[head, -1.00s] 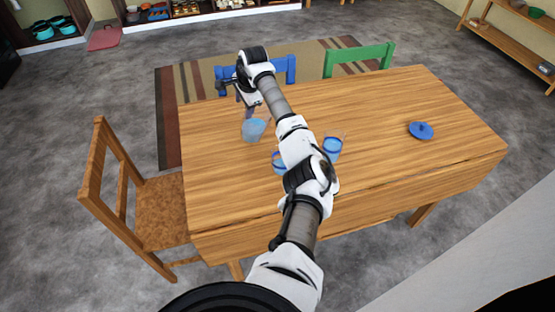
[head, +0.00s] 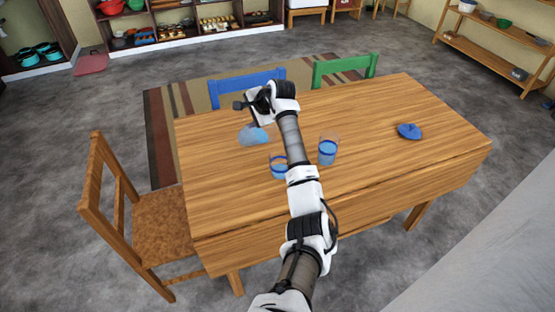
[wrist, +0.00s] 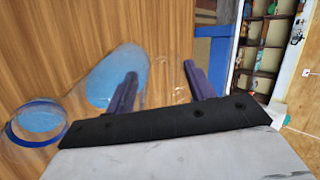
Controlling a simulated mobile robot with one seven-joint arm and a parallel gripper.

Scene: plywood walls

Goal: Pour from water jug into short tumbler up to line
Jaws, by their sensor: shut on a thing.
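The clear water jug (head: 252,136) with light-blue water is held tilted above the table, left of my arm in the head view. My gripper (wrist: 160,82) is shut on the jug, with clear jug parts between its fingers in the wrist view. The water in the jug (wrist: 118,78) shows there as a blue oval. The short tumbler (head: 279,167), clear with a blue line, stands upright on the table just right of and nearer than the jug. In the wrist view the tumbler (wrist: 35,122) is at the left, with light blue inside. I see no clear falling stream.
A taller glass (head: 328,150) with blue contents and a blue band stands right of my arm. A blue lid-like thing (head: 409,131) lies farther right on the wooden table (head: 400,165). Chairs stand around the table.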

